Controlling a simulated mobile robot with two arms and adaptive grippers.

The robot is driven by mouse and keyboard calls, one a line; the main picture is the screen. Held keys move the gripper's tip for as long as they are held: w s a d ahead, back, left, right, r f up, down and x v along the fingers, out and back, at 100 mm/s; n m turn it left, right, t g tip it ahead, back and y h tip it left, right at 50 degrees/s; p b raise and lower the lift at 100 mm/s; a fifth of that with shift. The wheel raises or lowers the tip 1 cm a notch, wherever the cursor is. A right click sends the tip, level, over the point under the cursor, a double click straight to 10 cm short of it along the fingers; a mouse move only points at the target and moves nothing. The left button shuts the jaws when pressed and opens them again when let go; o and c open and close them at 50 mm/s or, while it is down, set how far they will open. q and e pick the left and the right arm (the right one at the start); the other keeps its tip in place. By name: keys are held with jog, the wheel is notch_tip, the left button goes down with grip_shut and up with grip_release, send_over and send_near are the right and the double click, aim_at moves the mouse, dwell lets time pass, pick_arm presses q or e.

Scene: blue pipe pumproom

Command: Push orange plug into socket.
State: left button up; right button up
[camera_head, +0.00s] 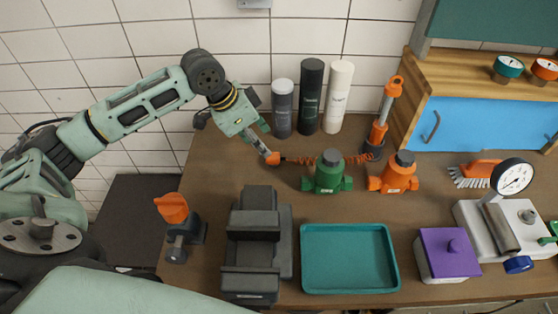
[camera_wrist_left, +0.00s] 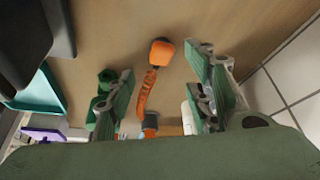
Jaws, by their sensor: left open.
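The orange plug (camera_head: 272,158) is at the back left of the workbench, with an orange coiled cord running right from it. In the left wrist view, the orange plug (camera_wrist_left: 160,52) shows between my spread fingers with the cord (camera_wrist_left: 146,92) below it. My left gripper (camera_head: 258,139) is open and points down at the plug, close to it. I cannot tell whether the fingers touch it. The cord runs towards an upright orange tool (camera_head: 380,130) with a dark round base. I cannot identify the socket with certainty. My right gripper is not in view.
Three cylinders (camera_head: 310,98) stand by the wall behind the cord. A green bottle jack (camera_head: 328,172) and an orange one (camera_head: 398,173) stand to the right. A grey vise (camera_head: 252,250), an orange-topped fitting (camera_head: 172,208) and a teal tray (camera_head: 395,282) are in front.

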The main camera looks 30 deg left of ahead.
aim_at(273, 157)
pick_arm(q)
jog(key=shift+x, duration=0.95)
jog(key=shift+w+d+f, duration=0.1)
jog(key=shift+f, duration=0.2)
jog(key=shift+d+f+p, duration=0.15)
jog(key=shift+f+p, duration=0.15)
jog(key=shift+p, duration=0.15)
jog(key=p+x, duration=0.1)
jog(key=x, duration=0.2)
jog(key=shift+w+d+f, duration=0.2)
jog(key=shift+f, duration=0.1)
jog(key=shift+w+d+f, duration=0.1)
jog(key=shift+f, duration=0.3)
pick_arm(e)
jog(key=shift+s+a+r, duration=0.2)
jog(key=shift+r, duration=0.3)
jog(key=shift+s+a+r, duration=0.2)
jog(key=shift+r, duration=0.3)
